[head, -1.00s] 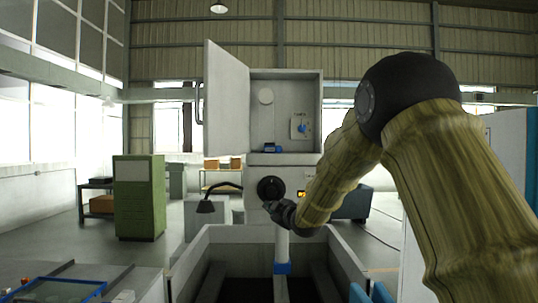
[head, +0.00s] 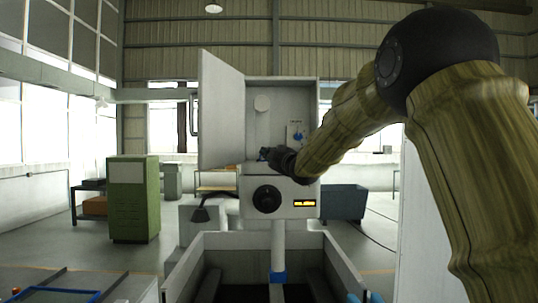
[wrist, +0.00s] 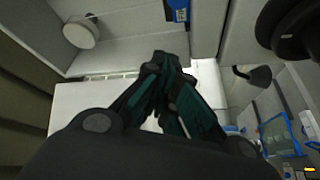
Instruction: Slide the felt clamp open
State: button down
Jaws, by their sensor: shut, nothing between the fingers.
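A small blue block, which looks like the felt clamp, sits low in the open cabinet (head: 248,65). In the wrist view the blue block (wrist: 177,10) shows at the top edge, partly cut off, just beyond my fingertips. I see no clear contact with the block.
The cabinet door (head: 220,110) stands open at left. A black dial (head: 267,198) is below the opening. An open grey tank (head: 215,242) stands in front.

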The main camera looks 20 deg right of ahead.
jog(key=w+d+p, duration=0.2)
jog(key=w+p, duration=0.6)
jog(key=shift+w+f, duration=0.25)
jog(key=shift+w, duration=0.1)
jog(key=shift+d, duration=0.1)
jog(key=shift+s+d, duration=0.1)
dwell(0.4)
